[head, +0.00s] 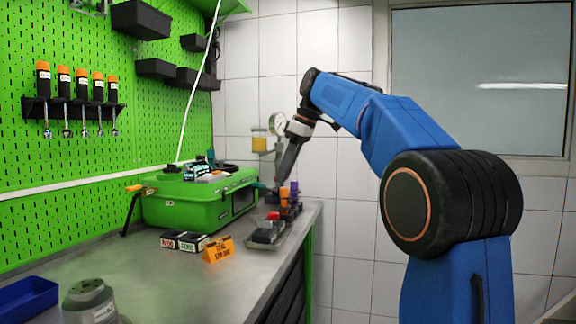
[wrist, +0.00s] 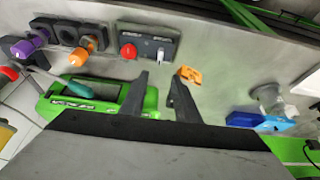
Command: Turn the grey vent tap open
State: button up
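In the wrist view, a row of tap blocks stands at upper left: one with a purple handle (wrist: 22,48), one with a dark grey round face (wrist: 68,34), and one with an orange handle (wrist: 80,56). The dark grey one may be the vent tap; I cannot tell its handle's position. In the head view, the orange tap (head: 284,193) and purple tap (head: 294,187) show at the bench's far end, and the grey one is not clearly visible. My gripper (wrist: 157,80) is open and empty, its fingers apart; in the head view it (head: 280,181) hangs over the taps' area.
A green case (head: 190,208) stands left of the taps. A switch box with a red button (wrist: 128,51) and a white toggle (wrist: 160,55) sits beside them. An orange sign (head: 218,249) and a blue tray (head: 28,298) are nearer.

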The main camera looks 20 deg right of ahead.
jog(key=shift+v, duration=1.1)
jog(key=s+f+m+t+h, duration=0.2)
jog(key=s+f+m, duration=0.9)
jog(key=s+f, duration=2.7)
jog(key=shift+s+d+f+h, duration=0.25)
jog(key=shift+f+h, duration=0.2)
jog(key=shift+h, duration=0.45)
